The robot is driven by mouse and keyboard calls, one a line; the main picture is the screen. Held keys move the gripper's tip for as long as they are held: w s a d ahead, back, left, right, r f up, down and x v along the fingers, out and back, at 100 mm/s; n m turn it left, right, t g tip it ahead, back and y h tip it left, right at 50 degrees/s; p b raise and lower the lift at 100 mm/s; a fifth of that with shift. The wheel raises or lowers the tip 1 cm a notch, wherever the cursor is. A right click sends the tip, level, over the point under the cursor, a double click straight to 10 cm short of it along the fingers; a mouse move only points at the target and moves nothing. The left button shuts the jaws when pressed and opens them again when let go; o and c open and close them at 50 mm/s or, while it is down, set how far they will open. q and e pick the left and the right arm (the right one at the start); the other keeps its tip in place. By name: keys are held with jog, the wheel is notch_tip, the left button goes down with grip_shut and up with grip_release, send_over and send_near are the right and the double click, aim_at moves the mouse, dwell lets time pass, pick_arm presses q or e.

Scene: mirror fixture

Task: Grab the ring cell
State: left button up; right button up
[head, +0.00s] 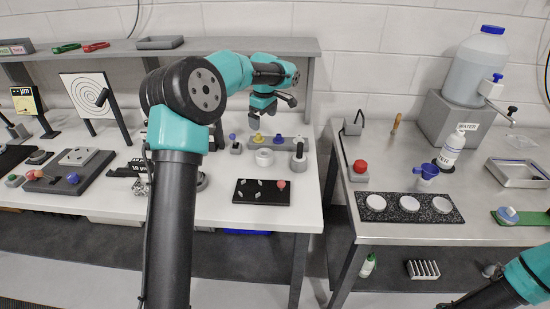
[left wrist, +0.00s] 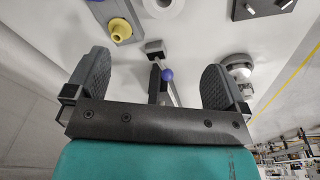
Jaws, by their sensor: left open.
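A white ring-shaped piece (head: 264,157), which looks like the ring cell, stands on the white table behind the black plate. A white round piece with a hole (left wrist: 163,7) is cut off at the top edge of the left wrist view; it looks like the same piece. My left gripper (head: 264,108) hangs above the back part of the table, above and apart from the ring. In the left wrist view, the left gripper (left wrist: 157,62) is open with nothing between its fingers. A blue ball-topped post (left wrist: 167,75) shows beyond the gap. My right gripper is out of view.
A yellow knob (head: 258,138) on a grey base stands behind the ring. A black plate (head: 247,197) with small clips and a pink ball lies in front. A grey block with a dark handle (head: 299,158) stands right of the ring. A shelf (head: 215,46) runs behind.

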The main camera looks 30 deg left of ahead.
pick_arm(q)
jog(key=shift+w+d+r+n+g, duration=0.15)
jog(key=shift+d+r+n+g, duration=0.1)
jog(key=shift+d, duration=0.25)
jog(key=shift+w+d+r+n+g, duration=0.15)
jog(key=shift+d+n, duration=0.1)
jog(key=shift+d, duration=0.2)
jog(key=shift+s, duration=0.1)
send_over(265, 154)
jog(key=s+d, duration=0.1)
jog(key=s, duration=0.1)
jog(key=f, duration=1.2)
jog(key=shift+w+f, duration=0.1)
jog(key=shift+w, duration=0.15)
jog(key=shift+w+a+f, duration=0.1)
jog(key=shift+a+f, duration=0.05)
jog(key=shift+f, duration=1.15)
jog(key=shift+a+f, duration=0.1)
jog(key=shift+f, duration=1.2)
jog(key=shift+c, duration=0.3)
